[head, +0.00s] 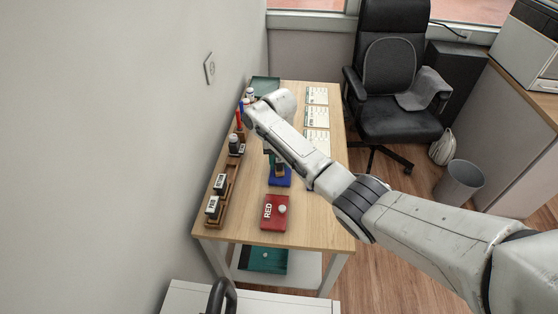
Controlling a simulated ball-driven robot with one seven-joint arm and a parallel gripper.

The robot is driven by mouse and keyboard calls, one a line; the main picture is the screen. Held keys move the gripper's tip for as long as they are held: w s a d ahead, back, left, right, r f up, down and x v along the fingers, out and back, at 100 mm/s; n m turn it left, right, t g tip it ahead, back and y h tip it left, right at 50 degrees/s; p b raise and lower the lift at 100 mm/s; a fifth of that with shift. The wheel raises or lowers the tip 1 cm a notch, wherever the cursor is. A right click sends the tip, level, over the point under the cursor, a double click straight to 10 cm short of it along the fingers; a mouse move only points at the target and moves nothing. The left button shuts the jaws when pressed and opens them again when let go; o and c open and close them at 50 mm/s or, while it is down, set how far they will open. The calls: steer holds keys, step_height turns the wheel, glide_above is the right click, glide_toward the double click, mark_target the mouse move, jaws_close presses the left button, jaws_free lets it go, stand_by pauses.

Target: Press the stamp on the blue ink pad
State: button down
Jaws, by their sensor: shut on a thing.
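The blue ink pad (281,181) lies on the wooden counter, beyond the red pad. My gripper (273,163) is at the blue pad, mostly hidden behind my forearm. It is shut on a dark stamp (280,171), of which only a small part shows. The stamp appears to be over or on the blue pad; I cannot tell whether its face touches the ink.

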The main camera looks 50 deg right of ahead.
steer(key=shift+f, duration=0.15)
stand_by(0.3)
step_height(320, 180, up, 6)
steer(key=p, duration=0.5)
steer(key=shift+p, duration=0.3)
